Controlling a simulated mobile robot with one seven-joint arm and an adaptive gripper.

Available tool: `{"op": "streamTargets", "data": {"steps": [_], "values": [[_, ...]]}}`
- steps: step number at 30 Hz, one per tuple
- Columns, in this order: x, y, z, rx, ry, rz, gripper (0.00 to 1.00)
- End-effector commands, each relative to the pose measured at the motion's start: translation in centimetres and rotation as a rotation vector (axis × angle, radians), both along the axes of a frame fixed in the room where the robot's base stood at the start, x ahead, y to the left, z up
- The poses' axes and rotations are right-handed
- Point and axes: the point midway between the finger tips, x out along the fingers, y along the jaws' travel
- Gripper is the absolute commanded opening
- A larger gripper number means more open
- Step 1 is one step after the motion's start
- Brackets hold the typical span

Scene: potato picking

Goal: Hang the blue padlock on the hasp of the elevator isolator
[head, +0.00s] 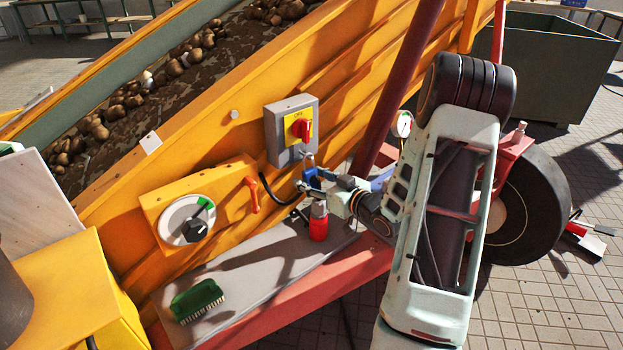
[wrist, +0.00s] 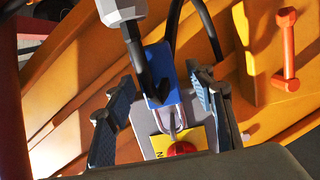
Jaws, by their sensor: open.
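The elevator isolator (head: 272,128) is a grey box on the yellow elevator side, with a yellow plate and a red rotary switch (head: 302,129). The blue padlock (head: 312,179) is just below the box, and its shackle points up at the hasp area under the switch. In the wrist view the padlock (wrist: 158,62) lies between my fingers, its shackle (wrist: 173,117) reaching toward the yellow plate. The shackle seems to be at the hasp, but I cannot tell if it passes through. My gripper (wrist: 160,100) is open, with a finger on each side of the padlock and visible gaps.
A red-based bottle (head: 319,227) stands on the grey shelf (head: 250,275) below the padlock. A green brush (head: 197,300) lies on that shelf. A black hose (head: 272,192) curves left of the padlock, near an orange handle (head: 252,195). A dark red post (head: 397,85) rises at the right.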

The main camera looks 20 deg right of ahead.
Motion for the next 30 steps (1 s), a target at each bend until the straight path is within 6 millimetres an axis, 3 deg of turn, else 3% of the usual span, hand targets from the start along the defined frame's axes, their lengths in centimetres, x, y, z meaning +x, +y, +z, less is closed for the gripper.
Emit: {"op": "streamTargets", "data": {"steps": [5,18,24,30], "values": [[-1.9,-0.7,0.5,-0.001,0.0,-0.003,0.49],[-9.9,-2.9,2.3,-0.002,0.0,-0.004,0.49],[-11.2,-3.1,2.5,0.0,-0.001,-0.001,0.49],[-11.0,-3.5,2.7,-0.031,0.006,-0.006,0.49]]}}
